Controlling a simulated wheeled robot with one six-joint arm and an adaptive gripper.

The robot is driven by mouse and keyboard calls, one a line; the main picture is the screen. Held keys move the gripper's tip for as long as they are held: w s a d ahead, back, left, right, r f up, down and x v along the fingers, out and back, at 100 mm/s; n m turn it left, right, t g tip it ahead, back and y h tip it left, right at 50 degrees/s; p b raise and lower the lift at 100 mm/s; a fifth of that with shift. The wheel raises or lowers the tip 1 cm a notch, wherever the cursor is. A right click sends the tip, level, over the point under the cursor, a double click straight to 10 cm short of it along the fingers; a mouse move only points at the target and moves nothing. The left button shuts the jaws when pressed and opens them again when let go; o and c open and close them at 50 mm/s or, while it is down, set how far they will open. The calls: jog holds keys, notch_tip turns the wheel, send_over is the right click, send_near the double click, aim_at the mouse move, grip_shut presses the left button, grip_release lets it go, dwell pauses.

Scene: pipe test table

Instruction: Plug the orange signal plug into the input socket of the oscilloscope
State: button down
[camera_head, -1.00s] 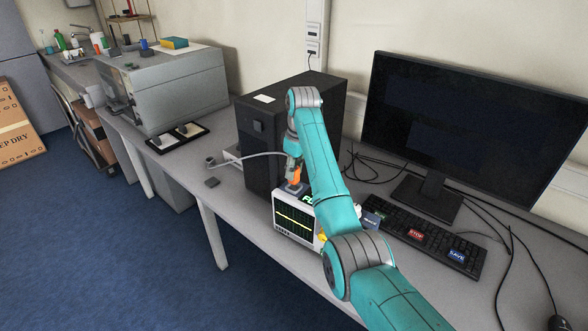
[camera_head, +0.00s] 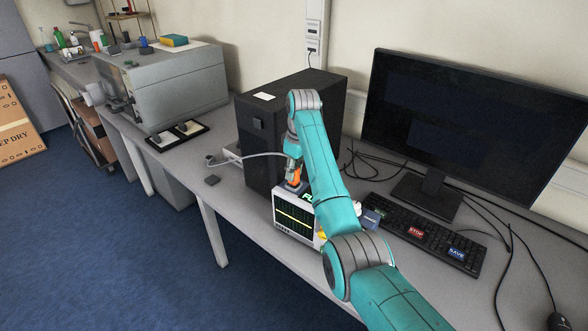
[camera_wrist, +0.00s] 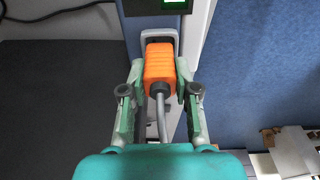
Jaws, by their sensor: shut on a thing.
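The orange signal plug (camera_wrist: 160,66) is between the two fingers of my gripper (camera_wrist: 160,82), which is shut on it, with its grey cable running back toward my wrist. In the head view the orange plug (camera_head: 295,173) is just above the top of the oscilloscope (camera_head: 293,213), whose lit screen faces front. The plug's front end meets a grey surround on the oscilloscope top in the wrist view. The input socket is hidden by the plug, so I cannot tell how deep it sits. My forearm covers the right part of the oscilloscope.
A black computer tower (camera_head: 262,150) stands right behind the oscilloscope. A monitor (camera_head: 470,130) and keyboard (camera_head: 425,232) with labelled keys are to the right, with loose cables. The table edge lies close in front.

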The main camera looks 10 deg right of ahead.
jog(key=shift+f, duration=0.6)
jog(key=c, duration=0.8)
grip_release()
